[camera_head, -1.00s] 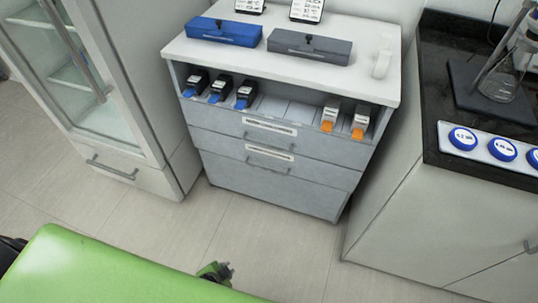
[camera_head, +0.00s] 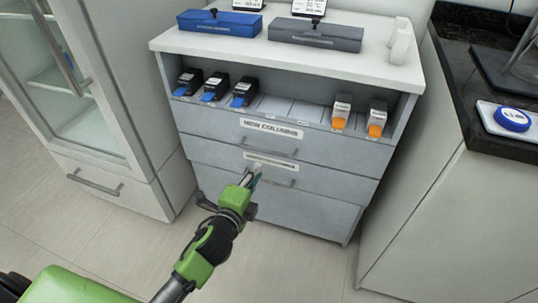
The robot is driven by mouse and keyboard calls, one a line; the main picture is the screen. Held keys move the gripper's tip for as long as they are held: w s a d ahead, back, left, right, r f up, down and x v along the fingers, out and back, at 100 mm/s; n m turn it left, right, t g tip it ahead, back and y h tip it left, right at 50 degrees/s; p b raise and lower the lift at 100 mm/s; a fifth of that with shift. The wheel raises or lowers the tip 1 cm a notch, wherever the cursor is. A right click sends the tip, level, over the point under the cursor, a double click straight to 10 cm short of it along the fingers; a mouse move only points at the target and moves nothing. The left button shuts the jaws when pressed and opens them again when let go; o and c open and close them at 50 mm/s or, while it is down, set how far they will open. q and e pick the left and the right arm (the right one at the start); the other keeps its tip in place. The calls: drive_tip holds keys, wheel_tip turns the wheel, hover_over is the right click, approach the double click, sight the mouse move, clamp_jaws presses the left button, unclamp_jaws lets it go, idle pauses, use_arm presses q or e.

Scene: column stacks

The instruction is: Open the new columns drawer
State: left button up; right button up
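The new columns drawer (camera_head: 215,140) is the top drawer of the grey cabinet, and its label (camera_head: 271,128) reads "NEW COLUMNS". Its front is flush with the cabinet, so it is shut. Its bar handle (camera_head: 270,152) is just below the label. My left gripper (camera_head: 252,178) is in front of the second drawer (camera_head: 330,178), below and slightly left of the top handle, near the second drawer's label and handle. Its fingers are small and seen from behind, so I cannot tell how far apart they are or whether they touch anything. My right gripper is not in view.
An open shelf above the drawers holds black-and-blue columns (camera_head: 214,87) and orange-tipped ones (camera_head: 376,118). A blue box (camera_head: 220,22) and a grey box (camera_head: 315,35) sit on the cabinet top. A glass-door cupboard (camera_head: 110,185) stands left, a dark counter (camera_head: 455,80) right.

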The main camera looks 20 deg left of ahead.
sight(269, 152)
use_arm(q)
drive_tip(key=b+x, duration=0.2)
drive_tip(key=x, duration=0.8)
drive_tip(key=shift+w, duration=0.1)
drive_tip(key=shift+b+x, duration=0.35)
drive_tip(key=shift+x, duration=0.8)
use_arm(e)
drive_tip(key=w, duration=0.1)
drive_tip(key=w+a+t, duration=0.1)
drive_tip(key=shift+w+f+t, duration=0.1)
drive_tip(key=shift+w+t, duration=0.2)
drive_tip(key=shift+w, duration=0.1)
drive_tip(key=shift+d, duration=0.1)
use_arm(q)
clamp_jaws()
